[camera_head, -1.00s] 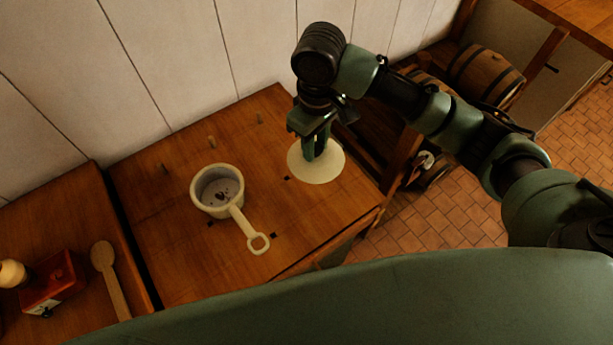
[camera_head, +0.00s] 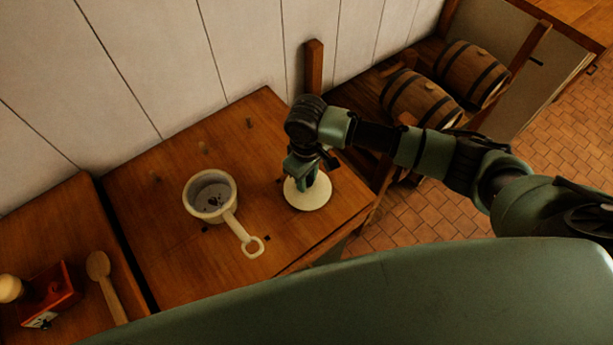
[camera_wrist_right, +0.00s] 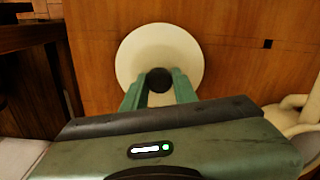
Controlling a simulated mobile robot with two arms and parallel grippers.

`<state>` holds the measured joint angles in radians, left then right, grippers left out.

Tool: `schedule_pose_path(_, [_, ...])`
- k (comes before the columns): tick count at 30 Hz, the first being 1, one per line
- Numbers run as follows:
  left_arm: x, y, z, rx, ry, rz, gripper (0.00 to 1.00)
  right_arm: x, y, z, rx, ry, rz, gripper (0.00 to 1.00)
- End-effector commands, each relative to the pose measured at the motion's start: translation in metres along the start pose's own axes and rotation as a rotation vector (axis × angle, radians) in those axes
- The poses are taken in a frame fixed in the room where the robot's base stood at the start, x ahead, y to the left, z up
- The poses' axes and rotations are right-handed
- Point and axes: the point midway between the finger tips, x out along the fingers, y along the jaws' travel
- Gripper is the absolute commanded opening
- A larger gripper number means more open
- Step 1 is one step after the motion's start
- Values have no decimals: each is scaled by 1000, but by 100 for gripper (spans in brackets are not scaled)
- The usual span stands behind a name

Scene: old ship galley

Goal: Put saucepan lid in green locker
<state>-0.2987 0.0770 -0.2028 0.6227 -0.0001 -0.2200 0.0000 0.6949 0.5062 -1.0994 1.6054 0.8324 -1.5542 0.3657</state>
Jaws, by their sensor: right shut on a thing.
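The saucepan lid (camera_head: 308,196) is a cream disc with a dark knob, at the right part of the wooden counter top. My right gripper (camera_head: 303,180) is shut on its knob from above. The right wrist view shows the lid (camera_wrist_right: 160,50) with the green fingers (camera_wrist_right: 159,84) on either side of the dark knob. I cannot tell whether the lid touches the counter. My left gripper is not in view. I do not see a green locker in these frames.
A cream saucepan (camera_head: 210,197) stands left of the lid, its handle pointing toward me. A wooden spoon (camera_head: 106,285) and a red box-like grinder (camera_head: 49,296) lie on the left counter. Barrels (camera_head: 419,98) sit on a rack behind right. The tiled floor (camera_head: 400,222) is clear at right.

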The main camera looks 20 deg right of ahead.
Motion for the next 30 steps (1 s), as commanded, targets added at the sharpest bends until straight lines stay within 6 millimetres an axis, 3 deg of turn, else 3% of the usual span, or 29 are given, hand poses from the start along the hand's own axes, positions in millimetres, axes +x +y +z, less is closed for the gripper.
schedule_pose_path(6, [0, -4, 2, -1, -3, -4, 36, 3, 0, 0, 0, -1, 0, 0])
schedule_pose_path(7, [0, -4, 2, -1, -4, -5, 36, 2, 0, 0, 0, 0, 0, 36])
schedule_pose_path(9, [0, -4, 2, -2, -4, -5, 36, 2, 0, 0, 0, 0, 0, 50])
schedule_pose_path(20, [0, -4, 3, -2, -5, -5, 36, -2, 0, 0, 0, 1, 0, 50])
schedule_pose_path(23, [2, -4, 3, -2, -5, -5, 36, -12, 0, -1, -1, 3, 0, 50])
schedule_pose_path(30, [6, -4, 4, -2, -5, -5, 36, -62, 0, -1, -1, 4, 0, 50])
